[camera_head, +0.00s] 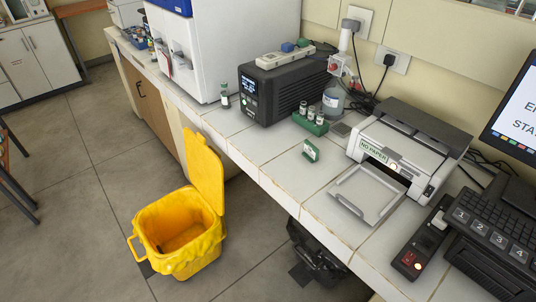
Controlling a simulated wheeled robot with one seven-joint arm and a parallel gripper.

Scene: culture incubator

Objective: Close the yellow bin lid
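The yellow bin (179,251) stands on the tiled floor left of the bench, with a yellow liner folded over its rim and a handle on its left side. Its yellow lid (206,171) is open and stands upright at the bin's back edge, close to the bench front. The inside of the bin is open to view from above and looks mostly empty, with a dark patch at the bottom. My gripper is not in view.
The bench (268,158) runs beside the bin, carrying a black device (288,88), a printer (400,145) and a keyboard (495,235). A black-lined bin (315,262) stands under the bench edge. The floor (75,225) left of the yellow bin is clear.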

